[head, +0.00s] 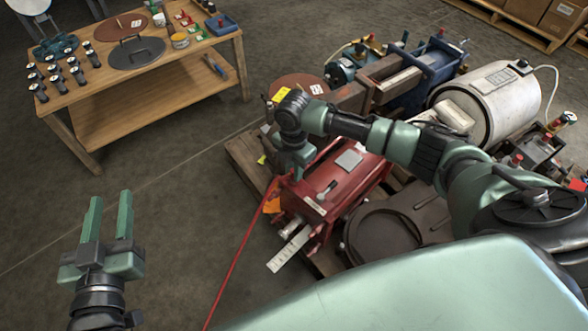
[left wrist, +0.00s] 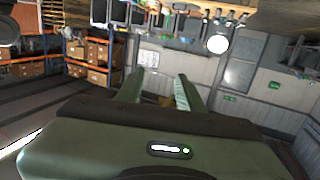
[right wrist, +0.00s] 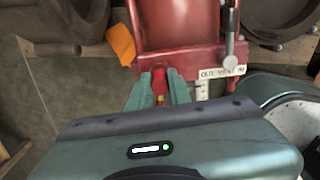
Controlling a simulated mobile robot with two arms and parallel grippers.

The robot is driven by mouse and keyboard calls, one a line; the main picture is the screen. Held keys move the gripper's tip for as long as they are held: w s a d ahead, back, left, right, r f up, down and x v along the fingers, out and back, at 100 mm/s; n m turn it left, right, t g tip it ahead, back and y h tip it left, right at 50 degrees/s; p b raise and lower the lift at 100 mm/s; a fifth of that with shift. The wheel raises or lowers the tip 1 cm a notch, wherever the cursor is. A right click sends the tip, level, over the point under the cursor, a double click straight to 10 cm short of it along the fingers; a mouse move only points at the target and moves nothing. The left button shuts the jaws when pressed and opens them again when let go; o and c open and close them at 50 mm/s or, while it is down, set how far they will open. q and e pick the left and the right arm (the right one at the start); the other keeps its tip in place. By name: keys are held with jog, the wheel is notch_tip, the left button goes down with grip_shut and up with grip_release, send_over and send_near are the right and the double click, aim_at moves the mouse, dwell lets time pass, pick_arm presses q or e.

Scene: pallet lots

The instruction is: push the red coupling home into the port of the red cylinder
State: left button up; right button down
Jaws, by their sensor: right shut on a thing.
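The red cylinder (head: 332,190) lies on a pallet in the head view, and its end and red housing (right wrist: 180,28) show at the top of the right wrist view. My right gripper (right wrist: 160,82) is shut on the red coupling (right wrist: 160,98), which shows between its fingers with a brass-coloured part. The fingertips are at the cylinder's red end fitting; whether the coupling is seated in the port cannot be told. In the head view my right gripper (head: 288,172) hides the coupling. My left gripper (head: 110,217) is open and empty, fingers up, over bare floor.
A red hose (head: 238,256) runs from the floor toward the cylinder. An orange tag (right wrist: 121,44) hangs beside my right fingers, and a white label plate (right wrist: 222,72) is close on the other side. A wooden table (head: 150,95) stands back left. Floor between is clear.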

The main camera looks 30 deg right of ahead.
jog(key=shift+p, duration=0.45)
pick_arm(q)
jog(key=f+g, duration=0.1)
jog(key=s+f, duration=0.1)
jog(key=f, duration=0.1)
jog(key=a+f+g, duration=0.1)
jog(key=shift+s+f+g+y, duration=0.15)
jog(key=shift+f+g+y, duration=0.15)
jog(key=shift+y, duration=0.1)
dwell(0.3)
jog(key=shift+s, duration=0.1)
dwell(0.7)
jog(key=shift+s+a+f+g+y+p, duration=0.2)
jog(key=shift+s+f+g, duration=0.2)
jog(key=shift+f, duration=0.2)
jog(key=shift+s+a+f+g+y+p, duration=0.1)
jog(key=shift+s+a+f+g, duration=0.2)
jog(key=shift+f, duration=0.35)
jog(key=shift+s+a+f+g+y+p, duration=0.15)
jog(key=shift+s+f+g, duration=0.2)
jog(key=shift+f+g, duration=0.2)
jog(key=shift+d+r, duration=0.1)
pick_arm(e)
jog(key=shift+f, duration=0.15)
pick_arm(q)
jog(key=shift+w+d+r+t+h, duration=0.15)
jog(key=shift+w+r+t+h, duration=0.05)
jog(key=shift+t+h, duration=0.05)
pick_arm(e)
jog(key=shift+f, duration=0.15)
